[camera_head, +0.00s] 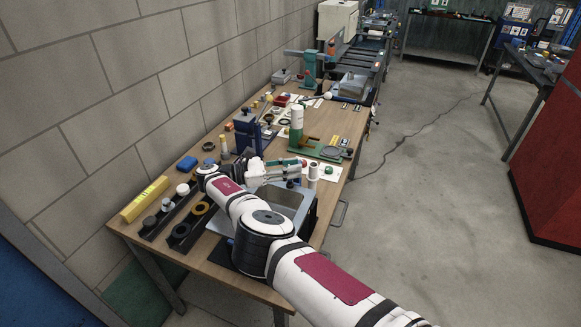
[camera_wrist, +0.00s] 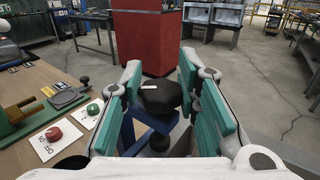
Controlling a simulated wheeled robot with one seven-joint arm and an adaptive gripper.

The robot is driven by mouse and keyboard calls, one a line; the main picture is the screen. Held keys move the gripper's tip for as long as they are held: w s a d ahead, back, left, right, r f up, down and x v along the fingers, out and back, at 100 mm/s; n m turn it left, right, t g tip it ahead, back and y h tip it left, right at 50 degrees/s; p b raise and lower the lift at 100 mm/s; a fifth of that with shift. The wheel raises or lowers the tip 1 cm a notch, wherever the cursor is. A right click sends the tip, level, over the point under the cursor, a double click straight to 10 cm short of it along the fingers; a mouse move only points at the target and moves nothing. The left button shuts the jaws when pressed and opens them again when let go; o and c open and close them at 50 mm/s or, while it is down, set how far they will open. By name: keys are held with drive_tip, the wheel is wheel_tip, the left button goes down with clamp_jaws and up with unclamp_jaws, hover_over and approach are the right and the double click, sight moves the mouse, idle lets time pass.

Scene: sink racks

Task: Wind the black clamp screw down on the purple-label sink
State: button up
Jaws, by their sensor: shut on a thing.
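The black clamp screw's knob (camera_wrist: 160,95) is between my gripper's (camera_wrist: 157,90) two teal-padded fingers in the wrist view. The gripper is shut on it, and the knob carries a small white mark. A blue clamp frame (camera_wrist: 128,130) shows below the knob. In the head view my gripper (camera_head: 300,163) is over the far edge of a grey sink (camera_head: 287,196) on the bench. My arm covers part of this sink. The knob is hard to make out in the head view, and I cannot see a purple label.
A green fixture with a white cylinder (camera_head: 296,122) stands beyond my gripper. A blue upright tool (camera_head: 246,132) stands to its left. Red (camera_wrist: 54,133) and green (camera_wrist: 93,108) buttons sit on white cards beside the clamp. Open floor (camera_head: 425,180) lies right of the bench.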

drive_tip(key=shift+w+a+r, duration=0.1)
drive_tip(key=shift+a+r, duration=0.05)
drive_tip(key=shift+r, duration=0.1)
drive_tip(key=o, duration=1)
drive_tip(key=shift+o, duration=0.9)
drive_tip(key=shift+f, duration=0.15)
drive_tip(key=shift+d+n+t+y+p, duration=0.2)
drive_tip(key=shift+n+t+y+p, duration=0.2)
drive_tip(key=shift+n+t+p, duration=0.55)
drive_tip(key=shift+t+p, duration=0.5)
drive_tip(key=shift+t, duration=0.15)
drive_tip(key=shift+n+t+y+p, duration=0.3)
drive_tip(key=shift+n+t+y, duration=0.45)
drive_tip(key=shift+t, duration=0.15)
